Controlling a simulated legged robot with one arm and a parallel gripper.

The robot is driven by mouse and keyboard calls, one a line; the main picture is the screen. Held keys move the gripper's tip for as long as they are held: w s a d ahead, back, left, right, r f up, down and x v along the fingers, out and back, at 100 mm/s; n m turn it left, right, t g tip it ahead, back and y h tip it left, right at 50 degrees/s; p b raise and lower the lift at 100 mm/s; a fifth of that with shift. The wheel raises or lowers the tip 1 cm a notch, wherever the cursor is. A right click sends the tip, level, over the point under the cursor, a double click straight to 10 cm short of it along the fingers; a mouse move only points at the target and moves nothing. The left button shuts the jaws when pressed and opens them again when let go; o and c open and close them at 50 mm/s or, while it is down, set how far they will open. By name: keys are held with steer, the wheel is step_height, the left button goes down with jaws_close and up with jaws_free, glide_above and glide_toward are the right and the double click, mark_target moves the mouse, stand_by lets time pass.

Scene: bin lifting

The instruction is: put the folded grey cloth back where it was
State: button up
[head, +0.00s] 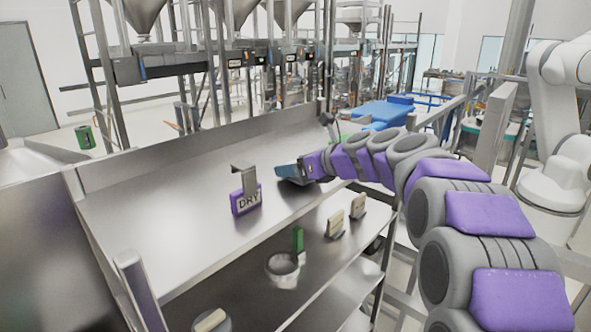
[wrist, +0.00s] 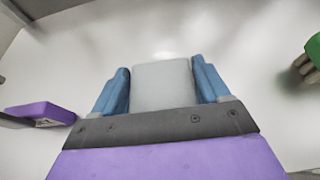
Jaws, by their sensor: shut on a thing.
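The folded grey cloth (wrist: 163,88) shows in the wrist view as a pale grey block between the two blue fingers. My gripper (wrist: 161,66) is shut on it, one finger along each side. In the head view my gripper (head: 285,170) is over the far right part of the steel top (head: 160,215). The cloth is hard to make out there. Whether the cloth touches the surface cannot be told.
A green brush (wrist: 314,50) lies to the right in the wrist view. The shelf below holds a metal pot (head: 282,270) and pale brushes (head: 336,223). The top's left side is clear.

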steer(key=shift+a+f, duration=0.15)
steer(key=shift+f, duration=0.3)
steer(key=shift+a+f, duration=0.1)
steer(key=shift+a, duration=0.65)
steer(key=o, duration=0.8)
steer(key=shift+s+a, duration=0.1)
steer(key=shift+a, duration=0.25)
steer(key=o, duration=0.3)
steer(key=shift+a+f, duration=0.1)
steer(key=shift+a, duration=0.2)
steer(key=shift+o, duration=0.4)
steer(key=shift+d+r, duration=0.2)
steer(key=shift+d, duration=0.55)
steer(key=shift+d+r, duration=0.15)
steer(key=shift+d, duration=0.55)
steer(key=v, duration=1)
steer(key=shift+s+a+r, duration=0.2)
steer(key=shift+s+r, duration=0.05)
steer(key=shift+s, duration=0.1)
steer(key=shift+s+d, duration=0.1)
steer(key=shift+d, duration=0.25)
